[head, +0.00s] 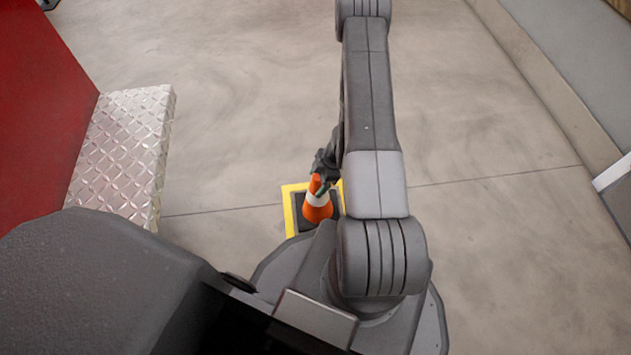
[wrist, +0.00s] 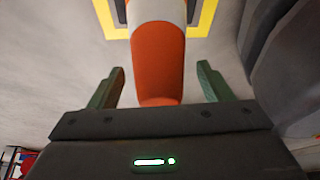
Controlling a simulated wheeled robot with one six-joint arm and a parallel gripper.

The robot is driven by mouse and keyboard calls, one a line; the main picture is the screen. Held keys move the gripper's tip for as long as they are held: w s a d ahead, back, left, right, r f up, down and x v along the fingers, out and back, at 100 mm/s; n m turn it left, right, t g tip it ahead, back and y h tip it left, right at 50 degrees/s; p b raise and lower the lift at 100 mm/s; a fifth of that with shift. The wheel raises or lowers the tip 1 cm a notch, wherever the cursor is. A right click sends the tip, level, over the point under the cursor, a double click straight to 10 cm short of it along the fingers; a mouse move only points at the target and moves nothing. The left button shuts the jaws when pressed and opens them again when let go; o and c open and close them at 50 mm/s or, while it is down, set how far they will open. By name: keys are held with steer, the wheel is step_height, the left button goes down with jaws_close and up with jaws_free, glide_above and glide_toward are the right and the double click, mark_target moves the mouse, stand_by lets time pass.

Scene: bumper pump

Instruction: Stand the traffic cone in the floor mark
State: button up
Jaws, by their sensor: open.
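The orange and white traffic cone (head: 316,205) stands upright within the yellow-bordered floor mark (head: 290,211) in the head view. Its base lies over the dark middle of the mark, and the lower right side is partly hidden by my arm. In the wrist view the cone (wrist: 158,62) runs up between my fingers, with the yellow border (wrist: 207,18) beyond it. My gripper (wrist: 160,88) is open, one green finger on each side of the cone's upper part, with gaps visible on both sides. In the head view my gripper (head: 322,182) is at the cone's top.
A silver tread-plate step (head: 122,150) beside a red panel (head: 40,100) stands to the left. A raised kerb (head: 560,95) runs along the right. The concrete floor (head: 220,90) beyond the mark is clear.

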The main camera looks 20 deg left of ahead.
steer(key=p+v, duration=0.5)
steer(key=v, duration=0.5)
